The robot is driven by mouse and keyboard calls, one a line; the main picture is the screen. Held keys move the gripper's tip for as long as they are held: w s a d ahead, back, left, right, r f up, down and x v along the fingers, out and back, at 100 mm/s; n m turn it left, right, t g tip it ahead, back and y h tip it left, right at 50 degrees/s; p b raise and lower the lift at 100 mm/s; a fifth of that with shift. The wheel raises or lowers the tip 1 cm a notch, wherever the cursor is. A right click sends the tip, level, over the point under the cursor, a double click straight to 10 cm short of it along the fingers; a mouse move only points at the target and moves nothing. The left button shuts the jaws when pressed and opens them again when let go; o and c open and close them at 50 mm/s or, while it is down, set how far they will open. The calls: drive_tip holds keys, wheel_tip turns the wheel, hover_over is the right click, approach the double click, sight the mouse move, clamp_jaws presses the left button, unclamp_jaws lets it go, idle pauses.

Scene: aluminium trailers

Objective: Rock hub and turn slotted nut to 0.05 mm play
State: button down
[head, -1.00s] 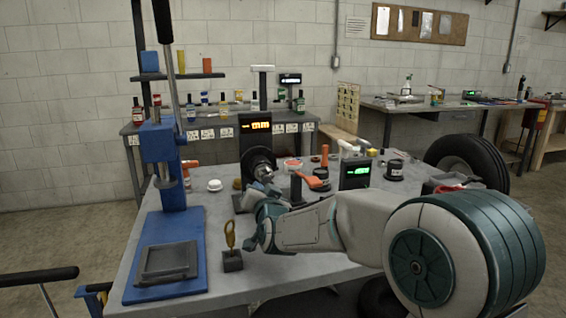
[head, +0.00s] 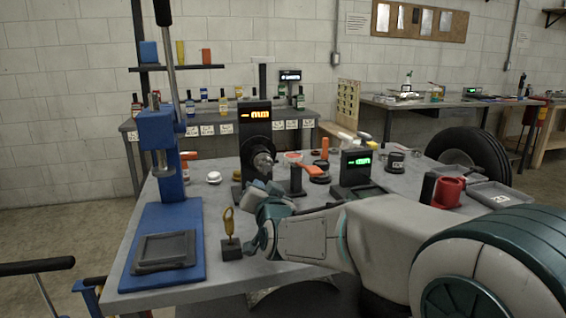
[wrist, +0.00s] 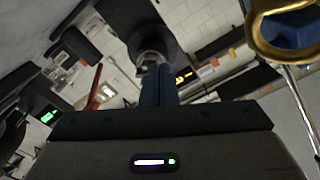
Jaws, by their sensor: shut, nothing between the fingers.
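The hub (head: 262,160) is a dark disc with a metal centre, mounted on a black upright stand (head: 255,120) with an orange display marked "mm"; its figures are not readable. My gripper (head: 270,188) is just in front of and below the hub in the head view. In the wrist view, my gripper's two blue fingers (wrist: 157,72) are shut together and empty, pointing at the hub's metal centre (wrist: 150,58). I cannot tell whether they touch it. The slotted nut cannot be made out. A brass-coloured tool (head: 229,220) stands upright in a dark block; its loop shows in the wrist view (wrist: 262,38).
A blue press (head: 160,150) stands at the left of the table. An orange-handled tool (head: 307,168) and a green-lit display box (head: 356,165) are right of the hub. The front left tabletop is partly clear.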

drive_tip(key=shift+s+d, duration=0.15)
drive_tip(key=shift+s, duration=0.45)
drive_tip(key=w+d+n+p, duration=0.1)
drive_tip(key=d+n+p, duration=0.7)
drive_tip(key=n, duration=1)
drive_tip(key=a+p+x, duration=0.1)
drive_tip(key=p+x, duration=0.1)
drive_tip(key=x, duration=0.5)
drive_tip(key=shift+a+r, duration=0.2)
drive_tip(key=shift+r, duration=0.15)
